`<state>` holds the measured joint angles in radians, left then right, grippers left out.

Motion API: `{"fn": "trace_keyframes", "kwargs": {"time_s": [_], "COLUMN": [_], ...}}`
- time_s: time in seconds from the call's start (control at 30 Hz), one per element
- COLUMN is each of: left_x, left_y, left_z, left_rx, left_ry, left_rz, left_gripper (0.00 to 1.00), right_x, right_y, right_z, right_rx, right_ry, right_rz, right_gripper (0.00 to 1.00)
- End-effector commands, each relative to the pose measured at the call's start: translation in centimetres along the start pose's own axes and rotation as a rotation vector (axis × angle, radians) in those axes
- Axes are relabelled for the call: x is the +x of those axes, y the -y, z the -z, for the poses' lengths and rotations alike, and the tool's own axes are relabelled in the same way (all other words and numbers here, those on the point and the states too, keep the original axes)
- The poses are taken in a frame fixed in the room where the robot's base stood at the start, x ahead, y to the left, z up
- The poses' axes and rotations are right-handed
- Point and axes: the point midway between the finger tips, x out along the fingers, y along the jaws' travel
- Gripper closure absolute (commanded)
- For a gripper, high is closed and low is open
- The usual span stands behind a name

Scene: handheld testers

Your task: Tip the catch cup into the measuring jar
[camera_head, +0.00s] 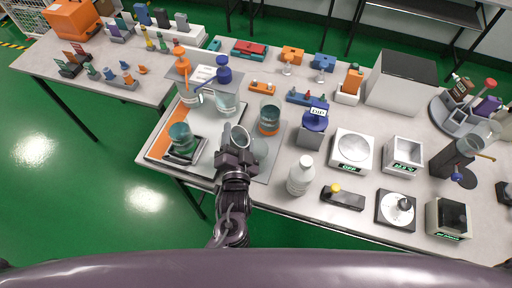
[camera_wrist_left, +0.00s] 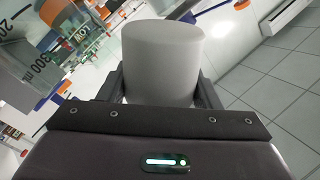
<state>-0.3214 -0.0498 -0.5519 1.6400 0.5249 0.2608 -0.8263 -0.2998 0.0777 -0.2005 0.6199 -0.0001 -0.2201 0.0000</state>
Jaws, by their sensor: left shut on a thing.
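My left gripper (camera_head: 237,152) is shut on the catch cup (camera_head: 240,136), held over the front of the grey mat. In the left wrist view the cup (camera_wrist_left: 162,55) is a plain pale grey cylinder between the two fingers (camera_wrist_left: 163,90). It looks tilted in the head view; its contents cannot be made out. A clear measuring jar (camera_wrist_left: 32,55) with a printed 300 ml scale is close at the left of the wrist view. In the head view a clear jar (camera_head: 227,103) stands just beyond the cup; I cannot tell whether it is the same one. My right gripper is not in view.
A beaker of teal liquid (camera_head: 182,140) stands left of my gripper, another beaker (camera_head: 269,120) to the right. A white bottle (camera_head: 300,177) stands near the front edge. Testers, including a white box (camera_head: 352,150), crowd the table's right side.

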Motion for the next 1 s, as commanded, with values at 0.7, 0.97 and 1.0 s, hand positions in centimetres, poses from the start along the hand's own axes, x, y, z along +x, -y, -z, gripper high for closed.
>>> {"fn": "trace_keyframes", "kwargs": {"time_s": [0.7, 0.97, 1.0], "left_x": [0.02, 0.01, 0.01], "left_y": [-0.15, -0.14, -0.14], "left_z": [-0.05, -0.05, -0.04], "left_rx": [0.058, 0.058, 0.059], "left_ry": [-0.001, -0.001, -0.001], "left_rz": [0.001, 0.001, 0.001], "left_gripper": [0.67, 0.67, 0.67], "right_x": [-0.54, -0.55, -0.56], "right_y": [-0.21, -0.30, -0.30], "right_z": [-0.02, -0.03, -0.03], "right_rx": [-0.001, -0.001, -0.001], "right_ry": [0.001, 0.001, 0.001], "right_rz": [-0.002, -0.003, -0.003], "right_gripper": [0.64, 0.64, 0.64]}}
